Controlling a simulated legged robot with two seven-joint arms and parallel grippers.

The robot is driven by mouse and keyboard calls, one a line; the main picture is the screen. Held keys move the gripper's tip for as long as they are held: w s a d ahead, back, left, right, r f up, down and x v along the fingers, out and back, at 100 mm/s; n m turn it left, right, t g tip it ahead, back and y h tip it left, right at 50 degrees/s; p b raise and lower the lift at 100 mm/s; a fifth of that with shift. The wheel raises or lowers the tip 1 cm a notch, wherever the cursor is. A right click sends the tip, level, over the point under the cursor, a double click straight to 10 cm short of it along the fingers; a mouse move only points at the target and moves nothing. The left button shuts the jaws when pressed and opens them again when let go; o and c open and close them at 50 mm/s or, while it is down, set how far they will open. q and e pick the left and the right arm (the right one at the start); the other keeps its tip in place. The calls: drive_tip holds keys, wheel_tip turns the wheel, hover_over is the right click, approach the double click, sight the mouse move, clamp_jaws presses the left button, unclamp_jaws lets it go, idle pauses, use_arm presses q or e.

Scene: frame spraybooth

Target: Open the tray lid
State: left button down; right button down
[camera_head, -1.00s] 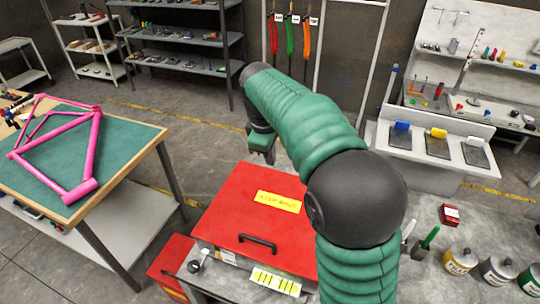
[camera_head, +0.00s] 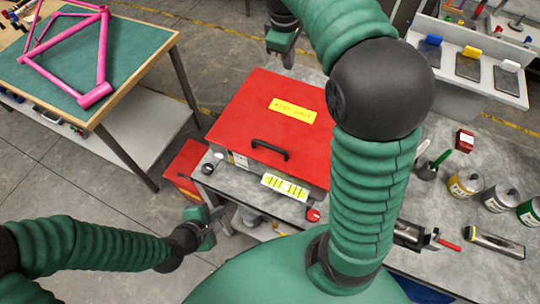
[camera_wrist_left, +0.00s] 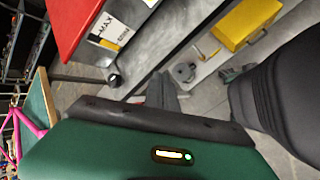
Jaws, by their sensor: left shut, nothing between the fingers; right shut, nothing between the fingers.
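The red tray lid (camera_head: 250,112) lies shut on its grey tray (camera_head: 236,160) on the bench, with a yellow label and a black handle (camera_head: 270,149) near its front edge. Part of the lid also shows at the upper left of the left wrist view (camera_wrist_left: 72,22). My left gripper (camera_head: 220,224) is shut and empty, low in front of the bench, below and left of the handle and apart from it. Its fingers show in the left wrist view (camera_wrist_left: 162,92). My right gripper (camera_head: 282,48) is shut and empty beyond the lid's far edge; my right arm hides the lid's right side.
A red cabinet (camera_head: 186,170) stands left of the bench. Paint cans (camera_head: 465,186) and a red box (camera_head: 464,140) stand at right. A pink frame (camera_head: 97,60) lies on the left table.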

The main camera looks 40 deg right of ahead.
sight(270, 164)
use_arm(q)
drive_tip(key=s+d+r+n+t+h, duration=0.2)
drive_tip(key=d+r+n+h, duration=0.3)
drive_tip(key=d+r+n, duration=0.5)
drive_tip(key=shift+n+t, duration=0.3)
drive_tip(key=shift+n, duration=0.4)
drive_tip(key=x, duration=0.8)
drive_tip(key=s+x, duration=0.1)
drive_tip(key=x, duration=0.3)
drive_tip(key=shift+d+f, duration=0.45)
drive_tip(key=shift+d, duration=0.05)
drive_tip(key=shift+w+a, duration=0.1)
drive_tip(key=shift+a, duration=0.05)
use_arm(e)
drive_tip(key=shift+s+r, duration=0.15)
drive_tip(key=shift+s, duration=0.05)
use_arm(q)
drive_tip(key=shift+a+r, duration=0.1)
drive_tip(key=shift+r, duration=0.05)
use_arm(e)
drive_tip(key=shift+a, duration=0.25)
